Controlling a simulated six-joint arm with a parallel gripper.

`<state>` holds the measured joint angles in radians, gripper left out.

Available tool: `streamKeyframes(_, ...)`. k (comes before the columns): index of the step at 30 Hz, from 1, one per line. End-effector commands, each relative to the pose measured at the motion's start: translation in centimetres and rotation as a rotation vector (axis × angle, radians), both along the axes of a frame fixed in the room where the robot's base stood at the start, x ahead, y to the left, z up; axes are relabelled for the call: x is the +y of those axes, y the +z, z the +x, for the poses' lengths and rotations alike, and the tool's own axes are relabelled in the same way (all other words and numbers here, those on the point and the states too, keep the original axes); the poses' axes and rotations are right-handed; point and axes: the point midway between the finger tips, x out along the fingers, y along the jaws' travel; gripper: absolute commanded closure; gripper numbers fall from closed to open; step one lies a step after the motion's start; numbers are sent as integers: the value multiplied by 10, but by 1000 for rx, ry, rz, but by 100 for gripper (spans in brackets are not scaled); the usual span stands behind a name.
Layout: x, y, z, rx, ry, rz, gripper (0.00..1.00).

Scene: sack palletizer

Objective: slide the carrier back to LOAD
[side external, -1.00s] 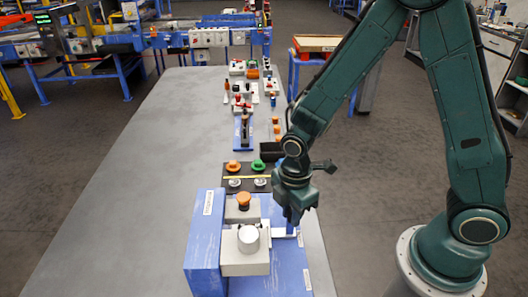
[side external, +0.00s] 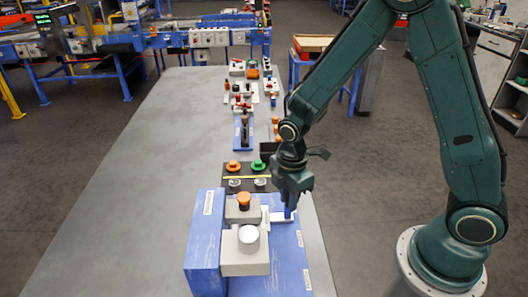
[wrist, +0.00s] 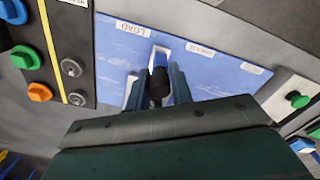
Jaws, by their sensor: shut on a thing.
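The carrier (side external: 279,217) is a small white piece on the blue fixture bed (side external: 285,265), at its far end in the side view. In the wrist view its pale edge (wrist: 153,54) shows just beside the LOAD label (wrist: 132,29). My gripper (side external: 289,212) points down over the carrier. In the wrist view my gripper (wrist: 160,88) is shut on a dark upright handle (wrist: 158,82) between its fingers. The fingers and gripper body hide much of the carrier, so its exact alignment with LOAD cannot be told.
A grey block with a round white cap (side external: 248,235) and an orange knob (side external: 244,199) stand left of the carrier. A tall blue wall (side external: 205,245) bounds the fixture. A dark panel (side external: 246,171) with orange and green knobs lies just beyond. The grey table at left is clear.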

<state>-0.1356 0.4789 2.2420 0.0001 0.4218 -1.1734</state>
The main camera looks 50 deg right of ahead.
Motion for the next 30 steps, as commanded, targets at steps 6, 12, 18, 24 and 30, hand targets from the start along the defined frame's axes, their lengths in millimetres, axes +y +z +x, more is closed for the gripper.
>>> streamKeyframes(6,-8,1,9,-5,-1,1,98)
streamKeyframes(12,-15,1,16,-4,-1,1,98)
streamKeyframes(18,-21,1,23,-5,0,1,98)
streamKeyframes(24,-28,1,30,-7,-1,1,98)
streamKeyframes(30,-33,1,35,-6,1,2,98)
